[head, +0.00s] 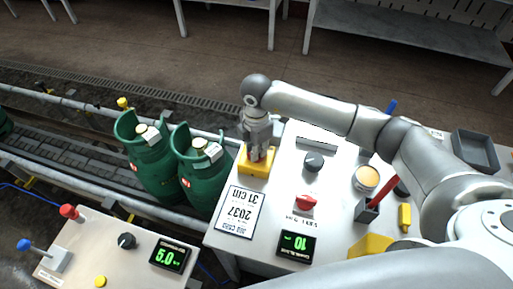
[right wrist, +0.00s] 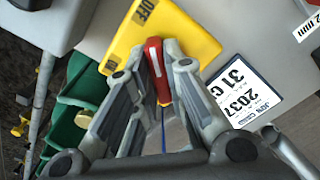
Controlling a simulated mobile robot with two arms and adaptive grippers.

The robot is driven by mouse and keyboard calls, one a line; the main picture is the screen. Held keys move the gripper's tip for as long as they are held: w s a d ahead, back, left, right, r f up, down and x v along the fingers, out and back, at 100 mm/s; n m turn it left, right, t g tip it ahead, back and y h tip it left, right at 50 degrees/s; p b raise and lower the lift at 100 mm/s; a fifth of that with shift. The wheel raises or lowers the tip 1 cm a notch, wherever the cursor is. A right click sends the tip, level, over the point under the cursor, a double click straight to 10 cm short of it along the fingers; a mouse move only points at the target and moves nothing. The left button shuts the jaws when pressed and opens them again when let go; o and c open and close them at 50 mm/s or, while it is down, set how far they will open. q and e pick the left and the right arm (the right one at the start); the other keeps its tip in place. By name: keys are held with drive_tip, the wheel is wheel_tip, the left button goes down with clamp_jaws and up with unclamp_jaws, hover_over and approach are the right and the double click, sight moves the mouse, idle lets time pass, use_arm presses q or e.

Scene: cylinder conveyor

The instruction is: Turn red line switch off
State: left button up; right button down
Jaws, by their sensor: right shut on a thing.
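The yellow switch box (head: 256,172) sits at the near-left back corner of the right-hand white panel, beside the green cylinders. My right gripper (head: 256,150) comes down over it from above and hides its lever in the head view. In the right wrist view, the yellow plate (right wrist: 194,42) carries OFF lettering, and a red lever (right wrist: 157,68) stands between the two fingers of my right gripper (right wrist: 162,72). The fingers are closed on the lever. My left gripper is not in view.
Green cylinders (head: 150,165) stand on the conveyor (head: 85,147) at left. Another panel (head: 110,236) with red and blue levers lies lower left.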

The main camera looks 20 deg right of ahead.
drive_tip(key=shift+m, duration=0.4)
drive_tip(key=c, duration=1.5)
unclamp_jaws()
wheel_tip(320, 180, up, 12)
drive_tip(key=shift+r, duration=0.1)
